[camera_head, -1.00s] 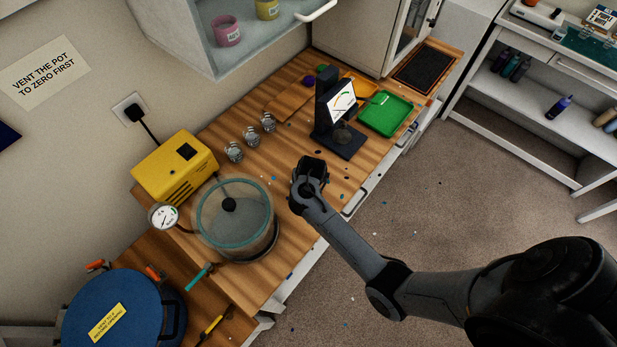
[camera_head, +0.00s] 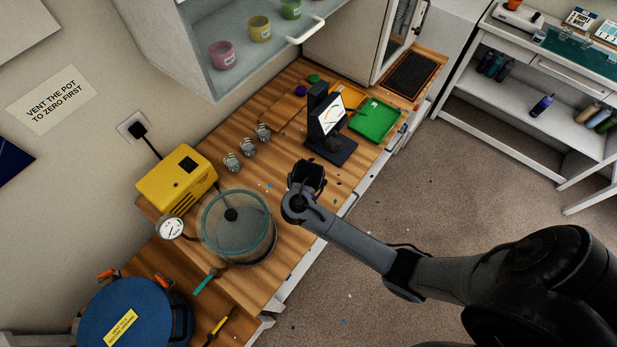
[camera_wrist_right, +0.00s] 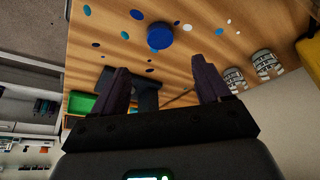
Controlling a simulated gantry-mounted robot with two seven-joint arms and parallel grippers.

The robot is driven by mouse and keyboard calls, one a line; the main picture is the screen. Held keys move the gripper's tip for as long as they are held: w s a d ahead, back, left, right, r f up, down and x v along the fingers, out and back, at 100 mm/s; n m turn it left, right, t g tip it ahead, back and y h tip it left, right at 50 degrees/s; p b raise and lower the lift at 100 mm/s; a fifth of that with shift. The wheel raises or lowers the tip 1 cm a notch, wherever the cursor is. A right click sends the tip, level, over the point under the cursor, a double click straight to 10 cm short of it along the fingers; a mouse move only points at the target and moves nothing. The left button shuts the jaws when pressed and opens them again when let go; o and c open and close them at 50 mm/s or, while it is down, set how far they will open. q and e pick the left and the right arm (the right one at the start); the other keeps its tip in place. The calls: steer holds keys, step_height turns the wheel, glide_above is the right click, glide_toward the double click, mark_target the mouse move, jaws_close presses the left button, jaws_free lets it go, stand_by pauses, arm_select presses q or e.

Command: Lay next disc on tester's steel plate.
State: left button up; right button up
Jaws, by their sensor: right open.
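The tester (camera_head: 319,112) is a black stand with a lit gauge screen on the wooden bench. A small round grey plate (camera_head: 334,143) shows on its base, partly shaded; I cannot tell whether anything lies on it. My right gripper (camera_head: 308,168) is over the bench between the tester and the glass chamber. In the right wrist view its purple-dark jaws (camera_wrist_right: 162,88) are open with nothing between them. A blue disc (camera_wrist_right: 160,36) lies on the bench beyond the jaws, apart from them; the gripper seems to hide it in the head view. My left gripper is out of view.
A glass chamber (camera_head: 238,250) and yellow pump (camera_head: 176,180) stand at left. Several clear cups (camera_head: 248,148) line the bench. A green tray (camera_head: 375,121) lies right of the tester. Purple (camera_head: 301,90) and green (camera_head: 313,78) round items sit behind. Small drops are scattered about.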

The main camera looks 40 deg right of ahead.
steer(key=s+a+r+n+y, duration=0.2)
steer(key=s+a+n, duration=0.2)
steer(key=s, duration=0.6)
steer(key=shift+a+r+n, duration=0.25)
steer(key=shift+n, duration=0.15)
steer(key=shift+o, duration=0.6)
steer(key=s+a+r+n, duration=0.2)
steer(key=s+r+n, duration=0.2)
steer(key=s, duration=0.6)
steer(key=shift+a+r+y, duration=0.35)
steer(key=shift+r+y, duration=0.05)
steer(key=shift+r, duration=0.35)
steer(key=shift+s, duration=0.1)
